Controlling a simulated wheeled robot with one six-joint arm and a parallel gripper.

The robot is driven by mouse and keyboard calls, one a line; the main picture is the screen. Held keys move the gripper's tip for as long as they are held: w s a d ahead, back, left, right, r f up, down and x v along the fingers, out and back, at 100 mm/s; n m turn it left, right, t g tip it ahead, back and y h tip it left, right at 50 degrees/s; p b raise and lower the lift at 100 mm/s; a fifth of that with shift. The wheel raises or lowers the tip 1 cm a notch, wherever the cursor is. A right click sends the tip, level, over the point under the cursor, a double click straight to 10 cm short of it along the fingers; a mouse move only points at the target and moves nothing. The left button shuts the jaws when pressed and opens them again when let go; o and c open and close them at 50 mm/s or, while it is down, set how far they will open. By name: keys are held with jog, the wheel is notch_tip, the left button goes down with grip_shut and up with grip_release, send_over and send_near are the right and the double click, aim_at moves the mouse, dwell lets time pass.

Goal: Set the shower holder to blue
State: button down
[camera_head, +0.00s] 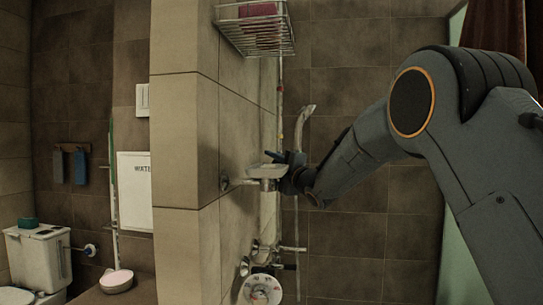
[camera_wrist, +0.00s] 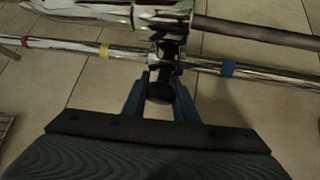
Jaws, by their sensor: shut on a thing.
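The shower holder's black knob (camera_wrist: 160,92) sits on a chrome bar (camera_wrist: 60,45) in the wrist view. My gripper (camera_wrist: 160,98) is shut on this knob, with one blue finger on each side. The bar carries a red band (camera_wrist: 24,42) at the left, a yellow band (camera_wrist: 104,51) and a blue band (camera_wrist: 227,68). The holder stands between the yellow and blue bands, apart from both. In the head view my gripper (camera_head: 287,178) is at the bar beside the wall; the holder there is mostly hidden.
A soap dish (camera_head: 267,170) sticks out from the wall close to my gripper. A wire basket (camera_head: 256,28) hangs above. Chrome taps (camera_head: 262,250) and a white round object (camera_head: 260,290) are below. A tiled wall corner (camera_head: 183,150) stands at the left.

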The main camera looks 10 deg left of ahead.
notch_tip(320, 180, down, 10)
jog(key=b, duration=0.8)
jog(key=shift+w, duration=0.15)
jog(key=shift+d, duration=0.1)
jog(key=c, duration=1.7)
grip_release()
jog(key=shift+c, duration=0.2)
jog(key=shift+o, duration=1.4)
jog(key=shift+w+f, duration=0.2)
jog(key=shift+w, duration=0.1)
jog(key=b+v, duration=0.1)
jog(key=v, duration=0.7)
jog(key=shift+s+r, duration=0.3)
